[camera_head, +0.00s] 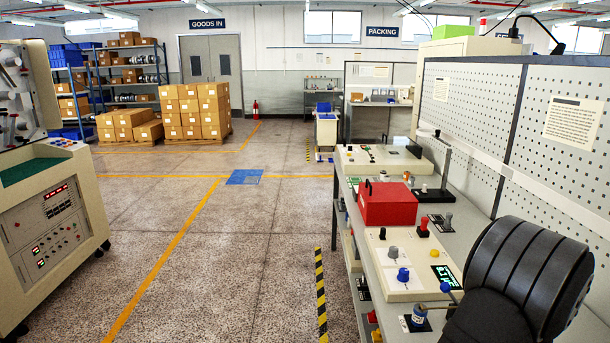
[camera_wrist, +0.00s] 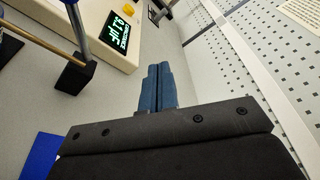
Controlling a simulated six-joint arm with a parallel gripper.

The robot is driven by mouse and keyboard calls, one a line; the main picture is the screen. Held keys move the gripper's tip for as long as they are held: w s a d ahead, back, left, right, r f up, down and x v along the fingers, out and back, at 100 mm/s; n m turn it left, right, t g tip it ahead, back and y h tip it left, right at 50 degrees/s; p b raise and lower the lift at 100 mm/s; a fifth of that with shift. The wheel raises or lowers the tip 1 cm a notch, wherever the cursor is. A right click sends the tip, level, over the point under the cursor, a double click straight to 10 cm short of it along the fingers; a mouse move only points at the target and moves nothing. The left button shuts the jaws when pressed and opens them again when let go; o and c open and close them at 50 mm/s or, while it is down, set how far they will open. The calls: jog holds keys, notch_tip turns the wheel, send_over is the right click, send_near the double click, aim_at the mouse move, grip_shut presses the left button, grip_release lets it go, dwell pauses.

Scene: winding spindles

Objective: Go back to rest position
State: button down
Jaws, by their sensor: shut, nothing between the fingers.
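My gripper (camera_wrist: 159,70) is in the wrist view, with its two blue fingers together and nothing between them. It hangs over a bare stretch of the grey bench top (camera_wrist: 175,45). In the head view my arm's dark, ribbed link fills the lower right corner, and the gripper fingers do not show there. A cream panel with a green-lit display (camera_wrist: 118,32) and a yellow knob (camera_wrist: 129,9) lies up and to the left of the fingers in the wrist view. The fingers touch nothing that I can see.
A black block (camera_wrist: 75,76) with a brass rod and a blue-grey post stand left of my gripper. A white perforated board (camera_wrist: 245,60) rises on the right. The bench also carries a red box (camera_head: 387,205) and several knobs. The floor aisle (camera_head: 230,270) is clear.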

jog(key=shift+d+f+m, duration=0.25)
jog(key=shift+f+m, duration=0.05)
jog(key=shift+m, duration=0.2)
